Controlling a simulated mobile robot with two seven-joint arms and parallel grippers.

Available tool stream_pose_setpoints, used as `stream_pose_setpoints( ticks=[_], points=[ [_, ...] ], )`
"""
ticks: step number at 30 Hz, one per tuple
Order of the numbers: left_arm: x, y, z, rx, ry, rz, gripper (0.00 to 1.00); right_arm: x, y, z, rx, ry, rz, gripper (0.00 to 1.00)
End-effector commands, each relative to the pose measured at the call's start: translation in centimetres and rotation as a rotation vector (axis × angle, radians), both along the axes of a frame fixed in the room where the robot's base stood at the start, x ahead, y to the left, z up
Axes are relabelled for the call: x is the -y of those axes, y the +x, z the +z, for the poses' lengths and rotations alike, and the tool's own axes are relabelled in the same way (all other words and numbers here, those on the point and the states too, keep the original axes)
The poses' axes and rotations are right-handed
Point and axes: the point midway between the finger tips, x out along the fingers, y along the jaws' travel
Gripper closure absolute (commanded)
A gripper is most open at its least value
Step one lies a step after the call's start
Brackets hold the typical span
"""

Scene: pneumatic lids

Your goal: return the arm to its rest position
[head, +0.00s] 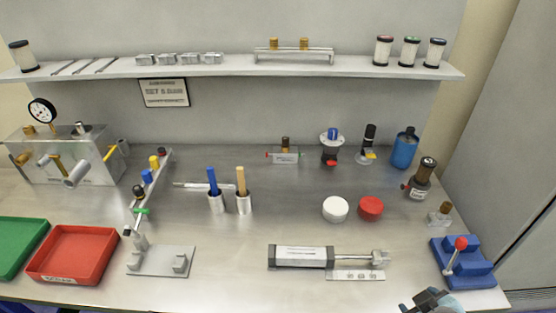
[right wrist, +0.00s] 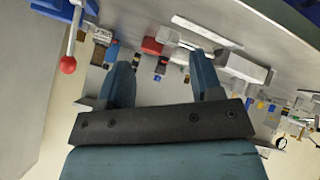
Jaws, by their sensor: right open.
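My right gripper (head: 432,301) shows at the bottom edge of the head view, in front of the bench and left of the blue lever fixture (head: 462,268). Only its tip end is visible there. In the right wrist view my right gripper (right wrist: 162,76) has its two blue-grey fingers apart, with nothing held between them. The bench shows beyond the fingers, tilted in that picture. My left gripper is not in view.
The cylinder (head: 302,257) lies near the bench front, left of my right gripper. The fixture's red-knobbed lever (head: 460,244) stands close to the gripper. A white lid (head: 335,209) and a red lid (head: 371,208) lie mid-bench. A red tray (head: 112,262) is at left.

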Motion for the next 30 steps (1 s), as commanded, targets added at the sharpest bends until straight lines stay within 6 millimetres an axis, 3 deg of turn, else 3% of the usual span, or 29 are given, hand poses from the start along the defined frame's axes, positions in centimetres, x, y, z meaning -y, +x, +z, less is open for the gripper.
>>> stream_pose_setpoints(
  ticks=[6,14,30],
  points=[
    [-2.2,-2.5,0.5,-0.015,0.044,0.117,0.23,-1.1,-5.6,-1.5,-0.234,0.169,-0.140,0.40],
    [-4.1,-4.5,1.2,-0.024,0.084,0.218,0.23,-2.2,-10.5,-1.8,-0.437,0.292,-0.249,0.40],
    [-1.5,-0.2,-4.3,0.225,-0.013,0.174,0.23,-4.9,-6.3,-7.3,-0.205,0.375,-0.144,0.40]
  ],
)
